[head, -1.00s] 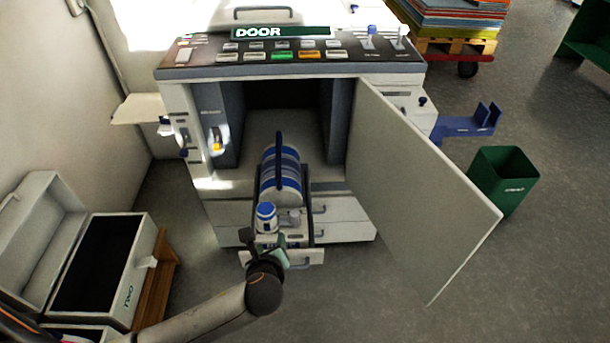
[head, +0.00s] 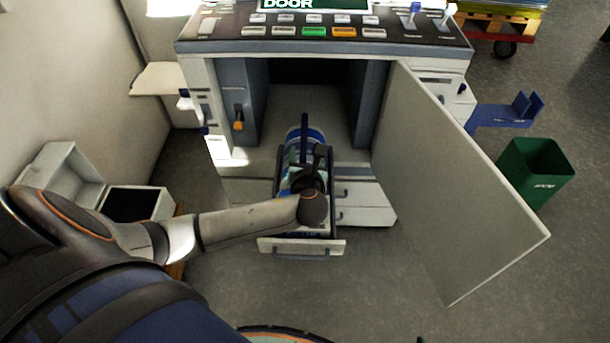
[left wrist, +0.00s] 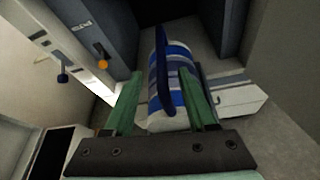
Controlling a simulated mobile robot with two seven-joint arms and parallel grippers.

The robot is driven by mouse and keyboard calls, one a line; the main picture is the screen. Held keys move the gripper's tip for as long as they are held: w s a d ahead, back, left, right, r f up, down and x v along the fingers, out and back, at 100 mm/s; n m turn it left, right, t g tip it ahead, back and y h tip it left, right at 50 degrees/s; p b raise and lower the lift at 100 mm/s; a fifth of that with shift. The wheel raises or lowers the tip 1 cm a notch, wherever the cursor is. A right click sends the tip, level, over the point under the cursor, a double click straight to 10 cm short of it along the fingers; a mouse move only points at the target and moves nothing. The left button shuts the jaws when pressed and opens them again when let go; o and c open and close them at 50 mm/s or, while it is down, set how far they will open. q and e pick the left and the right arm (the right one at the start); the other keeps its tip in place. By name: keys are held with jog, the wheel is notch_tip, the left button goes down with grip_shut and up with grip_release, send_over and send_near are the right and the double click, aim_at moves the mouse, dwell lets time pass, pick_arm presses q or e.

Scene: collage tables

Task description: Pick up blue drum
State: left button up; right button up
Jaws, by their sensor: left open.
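The blue drum (head: 317,135) is a blue-and-white banded cylinder with a dark blue upright handle. It lies on a pulled-out drawer or carriage in front of the open machine. In the left wrist view the drum (left wrist: 179,85) shows between the two green fingers. My left gripper (left wrist: 164,75) is open, with one finger on each side of the drum; contact cannot be told. In the head view my left gripper (head: 298,180) is over the drum's near end and hides much of it. My right gripper is not in view.
The machine's open door (head: 465,190) stands out on the right. An orange-tipped lever (head: 238,120) is inside the opening's left. A green bin (head: 537,170) stands right, a white box (head: 135,203) left. The drawer front (head: 301,247) sticks out nearest me.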

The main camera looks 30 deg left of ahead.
aim_at(304, 142)
pick_arm(q)
jog(key=shift+b+x, duration=0.9)
jog(key=shift+x, duration=2.25)
jog(key=shift+c, duration=0.4)
jog(key=shift+d, duration=0.1)
grip_shut()
jog(key=shift+w+r, duration=0.1)
jog(key=shift+r, duration=0.1)
